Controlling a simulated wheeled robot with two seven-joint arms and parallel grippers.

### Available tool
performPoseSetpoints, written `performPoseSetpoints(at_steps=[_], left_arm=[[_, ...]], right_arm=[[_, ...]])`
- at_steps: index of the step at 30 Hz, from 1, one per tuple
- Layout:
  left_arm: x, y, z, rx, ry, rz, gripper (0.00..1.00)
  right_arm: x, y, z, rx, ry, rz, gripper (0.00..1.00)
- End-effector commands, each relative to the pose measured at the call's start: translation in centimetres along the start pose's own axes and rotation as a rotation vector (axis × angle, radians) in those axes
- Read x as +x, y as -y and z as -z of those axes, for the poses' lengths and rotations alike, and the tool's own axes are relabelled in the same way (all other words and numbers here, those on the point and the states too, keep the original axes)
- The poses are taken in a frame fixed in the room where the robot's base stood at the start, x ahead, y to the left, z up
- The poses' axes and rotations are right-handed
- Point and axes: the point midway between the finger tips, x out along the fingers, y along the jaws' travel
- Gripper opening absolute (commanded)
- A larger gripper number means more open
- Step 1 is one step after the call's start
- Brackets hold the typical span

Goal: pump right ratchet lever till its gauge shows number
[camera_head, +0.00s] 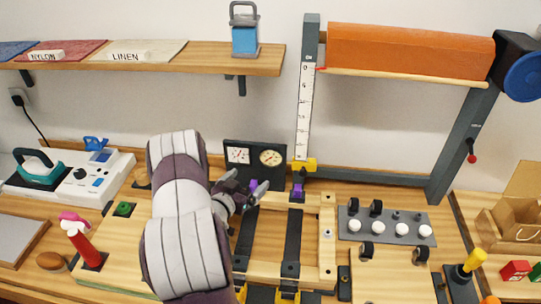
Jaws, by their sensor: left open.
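A black panel with two round gauges stands at the back of the counter: a white left gauge (238,156) and a cream right gauge (271,157). Their readings are too small to make out. In front is a wooden frame (327,235) with two dark straps. The right strap (293,238) has a purple piece (298,189) at its back end and yellow parts (288,296) at its front, cut by the picture edge. Which part is the right lever is unclear. My left gripper (257,192) is open and empty at the frame's back left, near another purple piece, with the right strap to its right.
A grey plate (385,226) with white knobs and black rollers lies right of the frame. A yellow-handled tool (469,266) stands farther right. A ruler post (304,105) rises behind.

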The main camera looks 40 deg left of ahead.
Motion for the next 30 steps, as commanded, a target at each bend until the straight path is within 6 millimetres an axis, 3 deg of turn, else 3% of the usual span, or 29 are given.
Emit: performPoseSetpoints(at_steps=[1,6,17,20,21,24,26,29,30], left_arm=[[-1.3,0.1,0.5,-0.003,0.002,0.005,1.0],[-4.3,0.1,0.3,-0.001,0.001,0.002,1.0],[-5.2,0.0,-0.6,0.0,0.027,0.0,1.0],[-5.8,0.5,-4.0,-0.023,0.193,0.043,1.0],[-6.6,1.0,-6.1,-0.047,0.309,0.082,1.0],[-9.6,1.9,-9.4,-0.101,0.633,0.189,1.0],[-11.1,0.9,-9.7,-0.12,0.817,0.221,1.0],[-13.7,-3.2,-8.2,-0.139,1.091,0.231,1.0],[-14.9,-5.7,-6.9,-0.14,1.186,0.218,1.0]], right_arm=[[-1.0,0.0,0.1,0.0,0.0,0.0,1.0],[-1.8,0.0,0.2,0.0,0.0,0.0,1.0],[-1.8,0.0,0.2,0.0,0.0,0.0,1.0],[-1.8,0.0,0.2,0.0,0.0,0.0,1.0],[-1.8,0.0,0.2,0.0,0.0,0.0,1.0],[-1.7,0.0,0.2,0.0,0.0,0.0,1.0],[-1.5,0.0,0.2,0.0,0.0,0.0,1.0],[-1.2,0.0,0.1,0.0,0.0,0.0,1.0],[-1.0,0.0,0.1,0.0,0.0,0.0,1.0]])
